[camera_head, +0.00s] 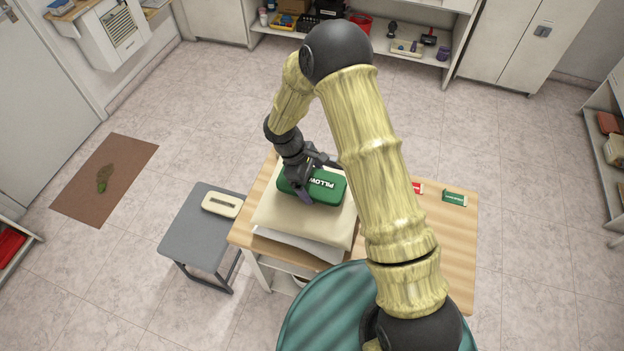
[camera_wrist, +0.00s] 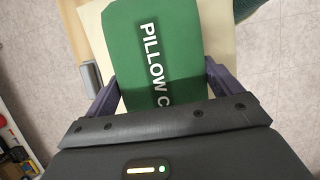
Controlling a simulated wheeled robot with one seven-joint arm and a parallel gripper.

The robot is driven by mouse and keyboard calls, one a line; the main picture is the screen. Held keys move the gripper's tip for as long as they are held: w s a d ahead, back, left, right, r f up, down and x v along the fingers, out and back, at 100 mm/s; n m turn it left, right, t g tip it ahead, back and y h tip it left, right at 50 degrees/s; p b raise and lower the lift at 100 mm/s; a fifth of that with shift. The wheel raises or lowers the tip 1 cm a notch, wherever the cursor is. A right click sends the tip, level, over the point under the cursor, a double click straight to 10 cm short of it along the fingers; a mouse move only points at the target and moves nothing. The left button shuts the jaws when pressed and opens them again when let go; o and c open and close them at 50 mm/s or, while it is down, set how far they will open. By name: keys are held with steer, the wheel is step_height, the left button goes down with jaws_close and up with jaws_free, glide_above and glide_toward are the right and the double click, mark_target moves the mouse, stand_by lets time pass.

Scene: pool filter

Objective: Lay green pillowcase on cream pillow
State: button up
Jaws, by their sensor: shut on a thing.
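The green pillowcase (camera_head: 326,187) is a folded green block with white "PILLOW" lettering. It is over the cream pillow (camera_head: 285,222), near its far part; whether it touches the pillow I cannot tell. My gripper (camera_head: 305,187) reaches down over the pillowcase and is shut on it. In the wrist view, the pillowcase (camera_wrist: 150,50) lies between the two purple fingers of my gripper (camera_wrist: 163,90), with the cream pillow (camera_wrist: 218,38) behind it. My arm hides part of the table and the pillow's right side.
The pillow lies on white sheets (camera_head: 290,246) on a wooden table (camera_head: 455,235). Small red and green cards (camera_head: 455,198) lie at the table's right. A grey stool (camera_head: 195,240) with a cream item (camera_head: 222,204) stands left. A teal rounded object (camera_head: 310,312) is in front.

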steer(key=shift+f+b, duration=0.3)
steer(key=shift+f, duration=0.1)
stand_by(0.4)
steer(key=o, duration=0.7)
steer(key=shift+o, duration=0.2)
steer(key=b+v, duration=0.4)
steer(key=v, duration=1.3)
steer(key=shift+a+r, duration=0.15)
steer(key=shift+r, duration=0.05)
steer(key=s+d+m+t+y, duration=0.2)
steer(key=s+d+m, duration=0.5)
steer(key=d, duration=0.3)
steer(key=s+d+m+t+y, duration=0.2)
steer(key=s+d+m, duration=0.5)
steer(key=d, duration=0.3)
steer(key=shift+s, duration=0.35)
